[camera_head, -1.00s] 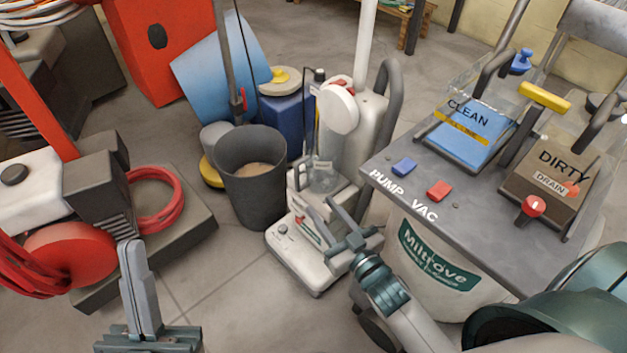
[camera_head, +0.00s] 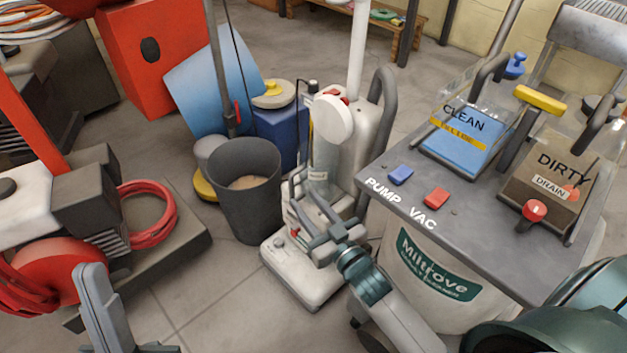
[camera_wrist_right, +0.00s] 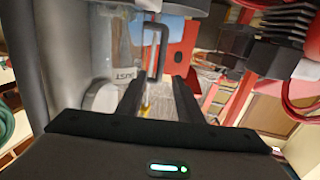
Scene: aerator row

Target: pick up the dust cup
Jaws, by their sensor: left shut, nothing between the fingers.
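The dust cup (camera_head: 319,180) is a clear container with a pale label, seated on the front of a white upright vacuum (camera_head: 300,270). In the right wrist view the cup (camera_wrist_right: 122,45) is left of centre, with a dark looped handle (camera_wrist_right: 157,35) to its right. My right gripper (camera_head: 308,216) is just in front of the cup and hides its lower part. In the wrist view its fingers (camera_wrist_right: 160,98) are apart, with the handle beyond and between them; I see no grip on it. My left gripper (camera_head: 88,268) is shut and empty at the lower left.
A dark bin (camera_head: 246,210) stands close left of the vacuum. A grey-topped Miltrove machine (camera_head: 440,215) with clean and dirty tanks crowds the right. A red machine with a coiled hose (camera_head: 150,215) stands left. Bare floor (camera_head: 205,285) lies between.

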